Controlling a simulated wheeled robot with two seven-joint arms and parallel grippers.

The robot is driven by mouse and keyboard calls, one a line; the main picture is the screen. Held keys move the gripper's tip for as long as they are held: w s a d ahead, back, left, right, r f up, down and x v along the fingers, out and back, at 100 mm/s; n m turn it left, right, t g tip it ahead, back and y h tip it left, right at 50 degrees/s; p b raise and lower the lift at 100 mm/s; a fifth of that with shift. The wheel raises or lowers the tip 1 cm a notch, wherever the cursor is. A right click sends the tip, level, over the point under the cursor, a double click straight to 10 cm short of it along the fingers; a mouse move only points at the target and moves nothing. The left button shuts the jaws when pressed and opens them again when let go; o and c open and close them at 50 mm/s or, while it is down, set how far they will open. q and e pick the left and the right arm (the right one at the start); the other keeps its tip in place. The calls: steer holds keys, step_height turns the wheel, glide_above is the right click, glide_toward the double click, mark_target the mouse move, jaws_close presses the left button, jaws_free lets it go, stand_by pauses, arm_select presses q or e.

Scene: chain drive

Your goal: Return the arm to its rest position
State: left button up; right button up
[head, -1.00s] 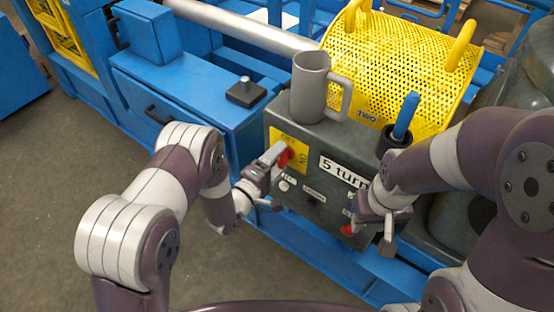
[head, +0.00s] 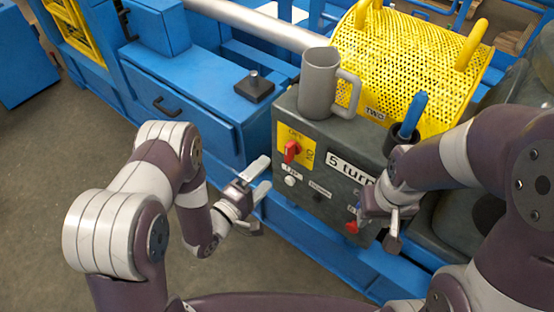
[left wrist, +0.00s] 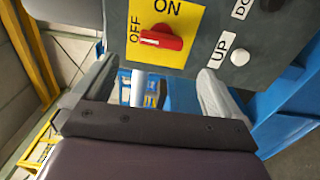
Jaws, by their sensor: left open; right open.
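My left gripper (head: 257,178) is open and empty, in front of the grey control box (head: 316,136) and apart from it. In the left wrist view its two fingers (left wrist: 178,90) are spread with nothing between them. The red switch knob (head: 291,151) sits on a yellow OFF/ON plate (head: 308,152) on the box. In the left wrist view the knob (left wrist: 161,38) lies beyond the fingers, beside the white UP button (left wrist: 240,57). My right gripper (head: 392,226) is open by the lower right of the box, near another red part (head: 352,227); whether they touch is unclear.
A grey mug (head: 319,84) stands on the box beside a holder with a blue-handled tool (head: 413,114). A yellow perforated guard (head: 400,60) is behind. The blue frame (head: 200,95) runs left, with a black drawer handle (head: 167,106). Floor at lower left is clear.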

arm_select(q)
steer(key=shift+v, duration=1.7)
